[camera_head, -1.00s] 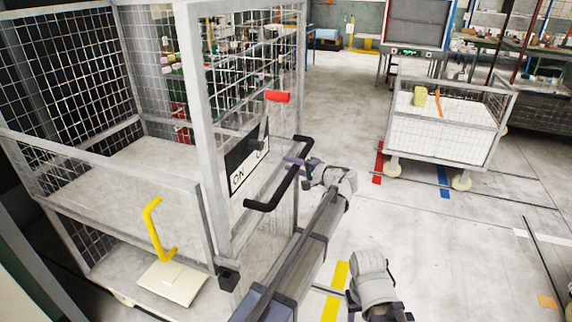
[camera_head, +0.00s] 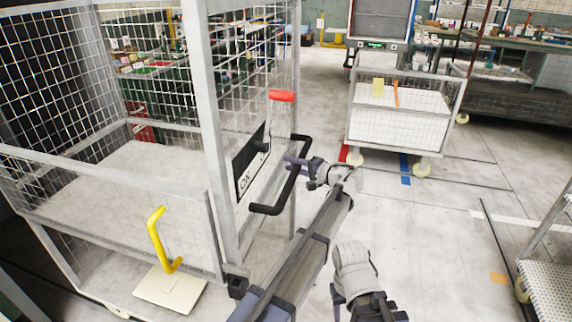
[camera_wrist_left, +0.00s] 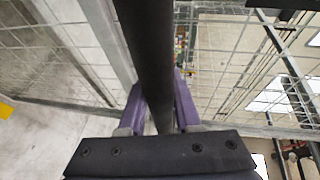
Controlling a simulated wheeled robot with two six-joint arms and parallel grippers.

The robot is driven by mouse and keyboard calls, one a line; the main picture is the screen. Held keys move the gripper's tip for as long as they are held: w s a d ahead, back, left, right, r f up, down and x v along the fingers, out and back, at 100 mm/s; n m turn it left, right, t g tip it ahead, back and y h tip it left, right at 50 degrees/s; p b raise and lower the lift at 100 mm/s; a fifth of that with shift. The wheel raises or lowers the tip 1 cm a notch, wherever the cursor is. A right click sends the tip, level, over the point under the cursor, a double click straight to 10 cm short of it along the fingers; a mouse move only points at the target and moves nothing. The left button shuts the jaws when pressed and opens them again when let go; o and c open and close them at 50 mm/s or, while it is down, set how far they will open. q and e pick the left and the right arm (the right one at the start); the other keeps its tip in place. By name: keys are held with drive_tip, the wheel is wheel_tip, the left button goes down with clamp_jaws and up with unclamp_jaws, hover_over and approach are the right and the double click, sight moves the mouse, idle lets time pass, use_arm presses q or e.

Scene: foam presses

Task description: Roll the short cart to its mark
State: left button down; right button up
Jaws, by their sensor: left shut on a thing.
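A grey wire-mesh cart (camera_head: 218,150) fills the left of the head view, with tall posts and a lower near side. A black bar handle (camera_head: 272,208) sticks out from its right end. My left gripper (camera_head: 297,162) is shut on this handle, and its purple fingers close around the dark bar in the left wrist view (camera_wrist_left: 158,100). A lower mesh cart (camera_head: 398,120) with white sides stands farther off. I cannot tell which mark belongs to which cart.
A yellow lever (camera_head: 157,240) rises from a pale plate at the near cart's base. A rack with a perforated shelf (camera_head: 552,290) stands at the right edge. Benches (camera_head: 510,80) line the back right.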

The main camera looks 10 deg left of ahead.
use_arm(q)
drive_tip(key=shift+w+d, duration=0.15)
drive_tip(key=shift+d, duration=0.8)
use_arm(e)
drive_tip(key=shift+d, duration=0.4)
use_arm(q)
drive_tip(key=c, duration=0.8)
unclamp_jaws()
drive_tip(key=shift+w, duration=0.1)
drive_tip(key=shift+o, duration=1)
drive_tip(key=shift+s, duration=0.2)
